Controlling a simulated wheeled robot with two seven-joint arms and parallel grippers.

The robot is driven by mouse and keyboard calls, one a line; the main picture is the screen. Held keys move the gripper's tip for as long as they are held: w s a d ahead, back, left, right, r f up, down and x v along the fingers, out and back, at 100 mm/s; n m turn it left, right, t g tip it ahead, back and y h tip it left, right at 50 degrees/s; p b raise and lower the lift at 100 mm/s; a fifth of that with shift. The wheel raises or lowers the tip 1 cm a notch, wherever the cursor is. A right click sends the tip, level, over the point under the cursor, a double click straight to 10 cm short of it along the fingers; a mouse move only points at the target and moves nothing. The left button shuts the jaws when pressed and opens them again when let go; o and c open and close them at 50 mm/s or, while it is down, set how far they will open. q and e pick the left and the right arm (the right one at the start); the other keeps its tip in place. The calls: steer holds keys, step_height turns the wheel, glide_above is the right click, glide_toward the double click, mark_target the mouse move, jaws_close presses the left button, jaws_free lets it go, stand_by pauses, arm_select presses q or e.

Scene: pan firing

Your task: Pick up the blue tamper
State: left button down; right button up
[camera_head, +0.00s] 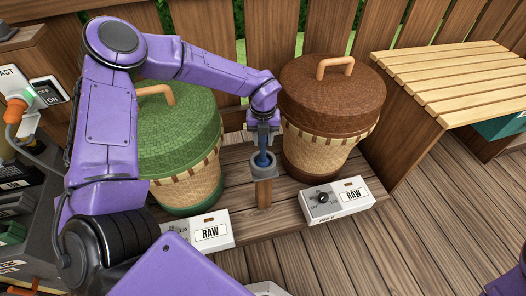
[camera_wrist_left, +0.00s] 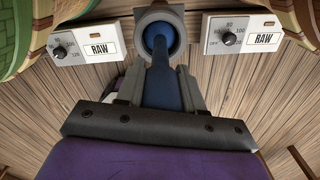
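The blue tamper (camera_head: 262,159) stands upright in a grey ring holder (camera_head: 264,172) on a wooden post between two baskets. In the left wrist view the blue tamper (camera_wrist_left: 160,85) runs from the grey ring toward the gripper's palm. My left gripper (camera_head: 263,136) reaches down over the tamper from above. Its fingers (camera_wrist_left: 160,92) lie along both sides of the blue handle with no clear gap, so it appears shut on it. My right gripper is not in view.
A green-lidded basket (camera_head: 165,125) stands left of the post and a brown-lidded basket (camera_head: 330,95) right of it. RAW control boxes (camera_head: 338,199) sit in front. A slatted wooden table (camera_head: 460,80) is at the right. A wooden fence (camera_head: 280,35) closes the back.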

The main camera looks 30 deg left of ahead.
arm_select(q)
step_height(320, 180, up, 18)
steer(key=p, duration=0.3)
steer(key=c, duration=1.3)
jaws_free()
jaws_close()
